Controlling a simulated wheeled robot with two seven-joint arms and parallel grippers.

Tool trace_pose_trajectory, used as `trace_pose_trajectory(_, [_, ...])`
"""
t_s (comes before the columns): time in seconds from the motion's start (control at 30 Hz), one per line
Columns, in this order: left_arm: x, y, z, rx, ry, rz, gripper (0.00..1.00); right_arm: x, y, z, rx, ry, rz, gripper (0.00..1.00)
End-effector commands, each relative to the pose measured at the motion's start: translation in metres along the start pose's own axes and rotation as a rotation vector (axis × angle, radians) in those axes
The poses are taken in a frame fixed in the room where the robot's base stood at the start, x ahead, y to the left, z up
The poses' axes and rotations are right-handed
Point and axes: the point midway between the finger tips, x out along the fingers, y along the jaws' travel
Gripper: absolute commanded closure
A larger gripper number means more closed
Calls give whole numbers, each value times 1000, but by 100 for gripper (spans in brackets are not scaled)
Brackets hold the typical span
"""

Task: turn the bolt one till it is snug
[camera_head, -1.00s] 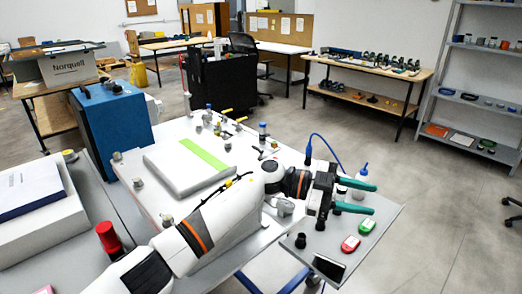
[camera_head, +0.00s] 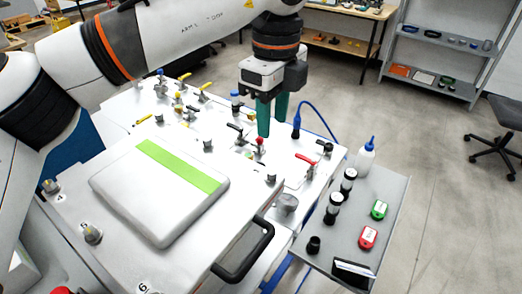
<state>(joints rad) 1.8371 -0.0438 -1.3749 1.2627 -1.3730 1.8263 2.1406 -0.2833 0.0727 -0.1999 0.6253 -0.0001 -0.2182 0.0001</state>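Several knobbed bolts stand on the white panel: one by the label 4 (camera_head: 50,186), one by the label 5 (camera_head: 92,233), one at the panel's back edge (camera_head: 208,145) and one at its right corner (camera_head: 271,178). I cannot read a label 1, so I cannot tell which is bolt one. My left gripper (camera_head: 272,118) points down with its two green fingers a little apart and nothing seen between them. It is above the valve area behind the panel, near a red-topped knob (camera_head: 259,145). My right gripper is not in view.
A white cover with a green stripe (camera_head: 180,165) lies on the panel. A black handle (camera_head: 243,250) sticks out in front. The grey side shelf (camera_head: 385,185) holds a bottle (camera_head: 364,158), dark cylinders, a green and a red case (camera_head: 368,237). Red and yellow valve levers stand behind.

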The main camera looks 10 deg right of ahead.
Motion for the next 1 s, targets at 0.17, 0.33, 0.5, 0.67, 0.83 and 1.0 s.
trace_pose_trajectory(0.17, [28,0,0,2,-6,-4,60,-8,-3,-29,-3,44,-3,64])
trace_pose_trajectory(0.33, [63,0,1,2,-9,-4,60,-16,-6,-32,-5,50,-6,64])
trace_pose_trajectory(0.5, [92,0,1,3,-9,-3,60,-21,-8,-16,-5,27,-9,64])
trace_pose_trajectory(0.67, [108,0,1,2,-8,-1,60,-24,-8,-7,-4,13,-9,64])
trace_pose_trajectory(0.83, [114,0,1,2,-9,1,60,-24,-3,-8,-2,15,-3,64])
trace_pose_trajectory(1.0, [115,0,1,2,-9,1,60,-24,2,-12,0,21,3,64])
